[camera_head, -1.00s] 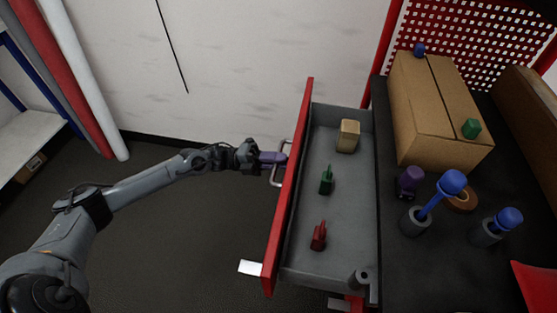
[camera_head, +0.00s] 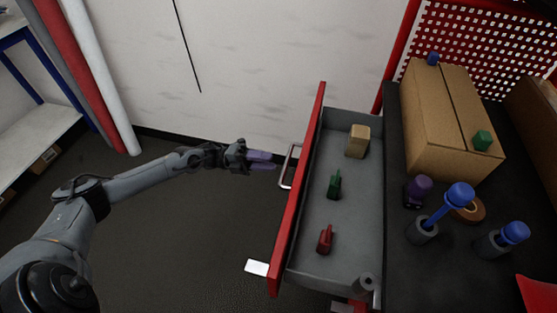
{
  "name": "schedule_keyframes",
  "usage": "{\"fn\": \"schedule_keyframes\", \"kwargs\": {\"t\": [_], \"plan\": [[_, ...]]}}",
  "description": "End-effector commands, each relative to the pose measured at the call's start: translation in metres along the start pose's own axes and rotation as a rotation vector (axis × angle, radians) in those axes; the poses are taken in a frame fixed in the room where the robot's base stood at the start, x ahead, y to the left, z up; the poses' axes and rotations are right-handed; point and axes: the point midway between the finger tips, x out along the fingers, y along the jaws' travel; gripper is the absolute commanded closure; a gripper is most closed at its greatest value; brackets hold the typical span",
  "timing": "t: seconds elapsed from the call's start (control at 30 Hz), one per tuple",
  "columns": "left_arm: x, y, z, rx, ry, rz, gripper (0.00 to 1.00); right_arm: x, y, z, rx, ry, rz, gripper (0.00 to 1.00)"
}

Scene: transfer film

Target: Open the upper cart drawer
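The upper cart drawer (camera_head: 312,215) is pulled far out to the left, with its grey inside showing. Its red front (camera_head: 297,200) carries a metal handle (camera_head: 287,166) on the outer face. A tan block (camera_head: 357,141), a small green item (camera_head: 334,185) and a small red item (camera_head: 325,239) lie in it. My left gripper (camera_head: 262,161) is left of the handle, apart from it, with its purple fingers spread and empty. My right gripper does not show.
The black cart top (camera_head: 400,270) holds a cardboard box (camera_head: 447,120), a purple item (camera_head: 417,190), blue-handled tools (camera_head: 458,196) and a tape roll (camera_head: 468,211). A shelf (camera_head: 38,140) stands at the left. The floor between is clear.

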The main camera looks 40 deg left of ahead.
Motion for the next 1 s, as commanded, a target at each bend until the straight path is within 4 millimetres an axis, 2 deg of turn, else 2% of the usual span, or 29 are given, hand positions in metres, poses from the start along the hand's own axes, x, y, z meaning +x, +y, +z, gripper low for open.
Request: {"fn": "schedule_keyframes", "kwargs": {"t": [0.1, 0.33, 1.0], "plan": [[-0.019, -0.001, 0.0, 0.0, -0.001, 0.002, 0.64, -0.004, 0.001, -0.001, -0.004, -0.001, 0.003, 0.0], [-0.038, -0.001, 0.0, 0.001, 0.0, 0.0, 0.64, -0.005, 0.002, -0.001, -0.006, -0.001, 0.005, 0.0], [-0.041, 0.0, 0.0, 0.001, 0.001, 0.0, 0.64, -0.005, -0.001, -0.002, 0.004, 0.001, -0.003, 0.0]]}}
